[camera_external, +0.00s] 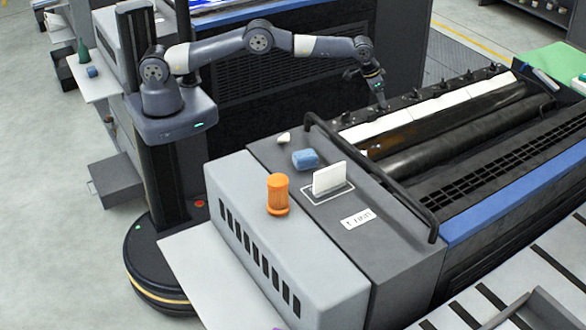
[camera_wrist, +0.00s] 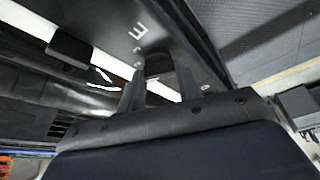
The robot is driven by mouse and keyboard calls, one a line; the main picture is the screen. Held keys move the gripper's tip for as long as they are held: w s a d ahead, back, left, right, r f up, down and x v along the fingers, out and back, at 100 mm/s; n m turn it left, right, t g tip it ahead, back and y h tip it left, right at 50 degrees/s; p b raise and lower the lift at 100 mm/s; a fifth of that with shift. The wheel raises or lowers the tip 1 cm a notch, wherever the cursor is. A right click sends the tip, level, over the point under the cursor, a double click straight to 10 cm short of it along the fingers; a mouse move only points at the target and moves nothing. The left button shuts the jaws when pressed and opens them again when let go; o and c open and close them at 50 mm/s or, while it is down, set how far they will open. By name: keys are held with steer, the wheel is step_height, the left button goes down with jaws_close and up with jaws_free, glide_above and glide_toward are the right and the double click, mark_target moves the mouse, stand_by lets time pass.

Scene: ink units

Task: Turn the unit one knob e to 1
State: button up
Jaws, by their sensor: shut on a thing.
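Unit one is the long dark ink unit with a row of small black knobs (camera_external: 415,94) along its far edge, in the external view. My gripper (camera_external: 381,104) reaches down to that row near its left part. In the wrist view, the gripper (camera_wrist: 158,82) is shut on a dark knob (camera_wrist: 157,64) between its two fingers. A white mark that looks like an E (camera_wrist: 138,31) is printed beside this knob, with smaller marks below it. The fingers hide much of the knob, and I cannot read its setting. Another black knob (camera_wrist: 70,48) sits to the left.
A black curved handrail (camera_external: 372,172) crosses the unit's near end. The long roller (camera_external: 450,135) lies to the right.

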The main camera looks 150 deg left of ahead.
steer(key=shift+w+n+g+y, duration=0.1)
steer(key=shift+n+g+y, duration=0.4)
steer(key=shift+n, duration=1.6)
steer(key=o, duration=1)
steer(key=shift+d, duration=0.1)
steer(key=shift+r, duration=0.1)
steer(key=b+v, duration=0.1)
steer(key=v, duration=0.2)
steer(key=b+v, duration=0.1)
steer(key=v, duration=0.3)
steer(key=b+v, duration=0.1)
steer(key=v, duration=0.2)
steer(key=shift+w+r, duration=0.2)
steer(key=shift+r, duration=0.2)
steer(key=shift+c, duration=0.5)
